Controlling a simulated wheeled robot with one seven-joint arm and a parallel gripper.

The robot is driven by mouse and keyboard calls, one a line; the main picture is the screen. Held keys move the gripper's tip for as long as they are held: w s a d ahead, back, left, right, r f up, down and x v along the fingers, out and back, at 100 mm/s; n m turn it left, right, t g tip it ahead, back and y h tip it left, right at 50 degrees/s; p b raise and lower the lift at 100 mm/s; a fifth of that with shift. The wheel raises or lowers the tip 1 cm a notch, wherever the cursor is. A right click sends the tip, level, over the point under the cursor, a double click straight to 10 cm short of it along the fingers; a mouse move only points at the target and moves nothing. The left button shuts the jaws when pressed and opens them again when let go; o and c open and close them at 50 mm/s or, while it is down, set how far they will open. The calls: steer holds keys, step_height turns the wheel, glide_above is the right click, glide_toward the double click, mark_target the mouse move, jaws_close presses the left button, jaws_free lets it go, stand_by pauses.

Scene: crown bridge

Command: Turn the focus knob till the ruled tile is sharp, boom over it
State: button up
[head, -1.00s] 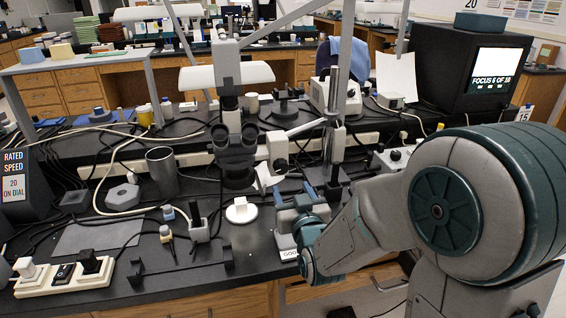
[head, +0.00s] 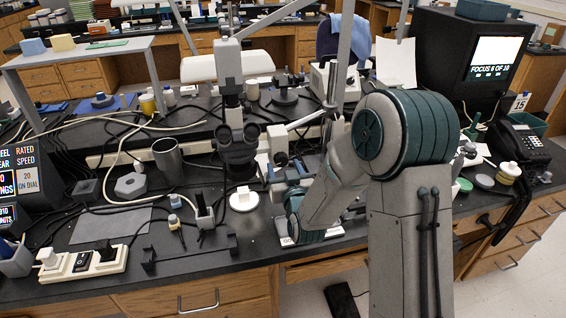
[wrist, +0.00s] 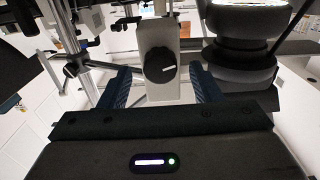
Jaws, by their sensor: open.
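The microscope (head: 238,148) hangs on its boom over the black bench, left of my arm. Its pale focus block (head: 278,140) stands just right of the eyepieces. In the wrist view the black focus knob (wrist: 160,65), with a white pointer line, sits on the pale block. My gripper (wrist: 161,88) is open, with one blue finger on each side of the knob's line and visible gaps to it. In the head view my gripper (head: 287,172) is just below the block. A white block on a round white base (head: 243,199) is below the microscope; its ruling cannot be made out.
The monitor (head: 495,62) at right shows a focus reading, apparently 6 of 10. A black bracket (head: 190,255), a grey mat (head: 110,226) and a power strip (head: 85,262) lie front left. A metal cup (head: 167,155) and cables crowd the left. A telephone (head: 520,145) stands right.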

steer(key=shift+x, duration=0.8)
steer(key=c, duration=1)
steer(key=shift+f+b, duration=0.1)
steer(key=shift+b, duration=0.3)
